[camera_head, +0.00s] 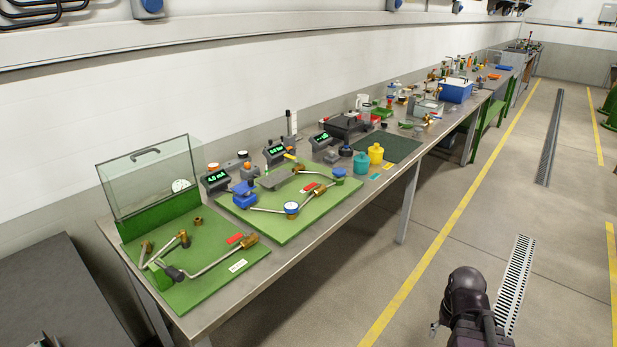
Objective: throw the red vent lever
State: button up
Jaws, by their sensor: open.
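Two small red pieces could be the red vent lever; I cannot tell which. One red piece (235,239) is on the near green board (205,293), by a brass fitting (250,240) at the end of a bent pipe. The other red piece (308,187) is on the second green board (270,233), beside a pipe and a round gauge (291,208). My dark arm is at the lower right, over the floor and well away from both. A small pale tip of my gripper (435,327) shows beside it; the rest is hidden. It touches nothing on the bench.
A clear upright panel (152,178) stands behind the near board. Digital readouts (216,180) line the bench back. A teal jar (361,165) and a yellow jar (376,155) stand farther along. The floor right of the bench (440,265) is open, with a yellow line.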

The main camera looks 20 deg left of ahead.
aim_at(314, 184)
jog(key=u, duration=0.4)
jog(key=i, duration=0.9)
jog(key=u, duration=0.6)
